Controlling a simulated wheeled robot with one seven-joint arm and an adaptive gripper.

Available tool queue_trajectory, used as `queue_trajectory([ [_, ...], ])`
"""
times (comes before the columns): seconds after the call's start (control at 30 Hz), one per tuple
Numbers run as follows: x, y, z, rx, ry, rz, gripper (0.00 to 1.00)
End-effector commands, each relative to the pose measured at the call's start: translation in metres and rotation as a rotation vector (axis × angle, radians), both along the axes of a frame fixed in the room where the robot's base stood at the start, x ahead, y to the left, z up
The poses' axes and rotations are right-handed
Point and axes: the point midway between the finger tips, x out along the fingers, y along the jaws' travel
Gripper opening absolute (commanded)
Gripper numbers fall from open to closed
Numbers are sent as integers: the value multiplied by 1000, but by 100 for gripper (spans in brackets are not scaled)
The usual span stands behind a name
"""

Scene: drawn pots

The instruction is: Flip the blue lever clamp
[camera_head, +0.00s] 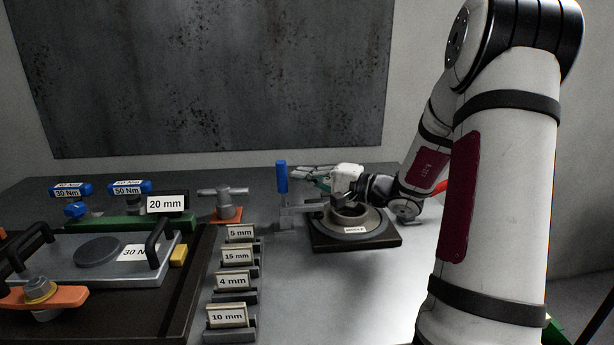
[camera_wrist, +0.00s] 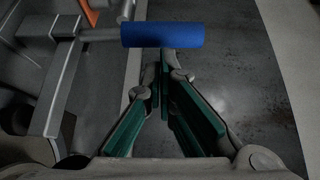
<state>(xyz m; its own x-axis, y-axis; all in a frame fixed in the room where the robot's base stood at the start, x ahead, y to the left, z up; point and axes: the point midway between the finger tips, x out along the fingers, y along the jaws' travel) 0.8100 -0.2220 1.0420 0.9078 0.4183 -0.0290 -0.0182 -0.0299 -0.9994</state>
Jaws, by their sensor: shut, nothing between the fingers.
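The blue lever clamp has a blue cylindrical handle (camera_head: 282,177) that stands upright in the head view, above a grey clamp body (camera_head: 290,215). In the wrist view the blue handle (camera_wrist: 162,34) lies across the picture, just beyond my fingertips. My gripper (camera_head: 322,180) is to the right of the handle, above the round flange. In the wrist view my gripper (camera_wrist: 166,82) has its green-padded fingers together at the tips with nothing between them. I cannot tell whether the fingertips touch the handle.
A round grey flange (camera_head: 378,236) on a dark base stands below my gripper. Labelled slotted holders (camera_head: 232,283) line the front middle. An orange-based valve (camera_head: 228,212) and a covered plate (camera_head: 60,270) are to the left. A dark panel (camera_head: 200,80) stands behind.

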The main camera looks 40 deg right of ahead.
Motion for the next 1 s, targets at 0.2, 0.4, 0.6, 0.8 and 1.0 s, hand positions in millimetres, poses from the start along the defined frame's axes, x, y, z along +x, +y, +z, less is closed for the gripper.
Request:
queue_trajectory([
  [0.2, 0, 1, 1, -7, 3, 1, 0],
  [0.4, 2, 4, 3, -44, 26, 1, 0],
  [0.6, 4, 6, 3, -67, 41, 1, 0],
  [0.8, 6, 10, 5, -101, 59, 2, 0],
  [1.0, 11, 18, 9, -181, 105, 4, 0],
])
